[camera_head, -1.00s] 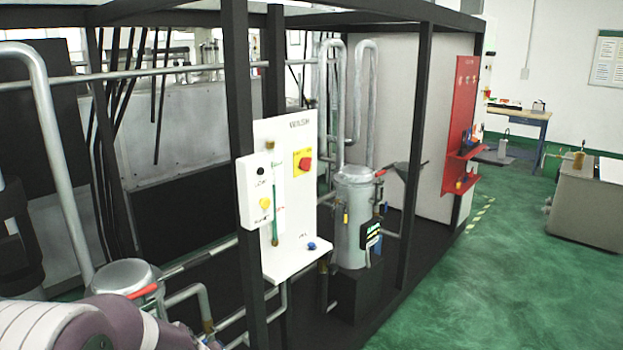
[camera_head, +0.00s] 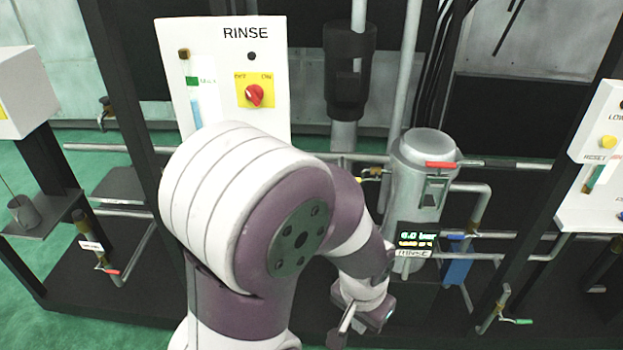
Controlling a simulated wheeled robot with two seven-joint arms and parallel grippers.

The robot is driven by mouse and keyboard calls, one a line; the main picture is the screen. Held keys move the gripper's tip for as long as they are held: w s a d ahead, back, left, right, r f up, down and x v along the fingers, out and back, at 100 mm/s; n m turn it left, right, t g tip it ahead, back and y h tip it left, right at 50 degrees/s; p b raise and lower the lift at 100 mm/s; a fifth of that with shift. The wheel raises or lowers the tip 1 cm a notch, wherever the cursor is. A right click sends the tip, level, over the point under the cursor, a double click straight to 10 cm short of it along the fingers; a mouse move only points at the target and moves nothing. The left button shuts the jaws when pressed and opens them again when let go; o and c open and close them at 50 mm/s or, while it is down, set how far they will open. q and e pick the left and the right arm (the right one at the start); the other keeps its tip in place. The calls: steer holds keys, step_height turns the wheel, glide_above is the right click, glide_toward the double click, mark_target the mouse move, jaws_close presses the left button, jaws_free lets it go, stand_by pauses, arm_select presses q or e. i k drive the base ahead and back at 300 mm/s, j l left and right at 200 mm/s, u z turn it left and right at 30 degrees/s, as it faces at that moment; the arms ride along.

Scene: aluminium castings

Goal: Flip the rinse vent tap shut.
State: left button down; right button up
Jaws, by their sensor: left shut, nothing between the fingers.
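The rinse vessel (camera_head: 412,190) is a grey cylinder in the right half of the head view, with a RINSE label and a lit display (camera_head: 416,240) on its front. A tap with a red lever (camera_head: 440,165) is at its upper right; the lever lies about level. A small tap with a yellow handle (camera_head: 371,178) is on the left of the vessel. I cannot tell for sure which is the vent tap. My left gripper (camera_head: 346,319) is shut and empty, low in front of the vessel and apart from both taps. My right gripper is out of view.
The RINSE panel (camera_head: 215,70) with a red knob (camera_head: 254,95) stands behind my left arm. A dark frame post (camera_head: 125,110) is at left, another post (camera_head: 570,190) at right. A green-handled valve (camera_head: 515,321) is low right. Pipes run beside the vessel.

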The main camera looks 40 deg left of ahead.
mark_target(363, 180)
steer(key=u, duration=1.1)
steer(key=i+z, duration=0.35)
steer(key=z, duration=0.15)
steer(key=i+j+z, duration=0.1)
steer(key=i+z, duration=0.2)
steer(key=z, duration=0.15)
